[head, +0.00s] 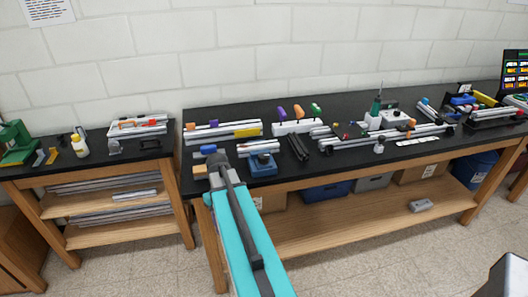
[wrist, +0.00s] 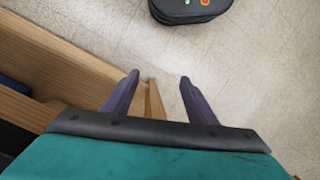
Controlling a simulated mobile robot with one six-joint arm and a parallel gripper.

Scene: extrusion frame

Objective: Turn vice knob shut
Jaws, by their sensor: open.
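A small blue vice (head: 262,166) stands near the front edge of the long black-topped bench, with a silvery bar across its top. Its knob is too small to make out. My arm reaches up from the bottom of the head view to the bench's front left, just left of the vice. My gripper shows in the wrist view (wrist: 158,98), its two dark fingers wide apart with nothing between them. The vice is not in the wrist view, which looks down on wood edges and the floor.
The long bench (head: 340,160) carries aluminium extrusions, coloured-handled tools (head: 297,112) and a green upright tool (head: 376,105). A shorter bench (head: 95,165) with a green press (head: 15,143) stands left, across a gap.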

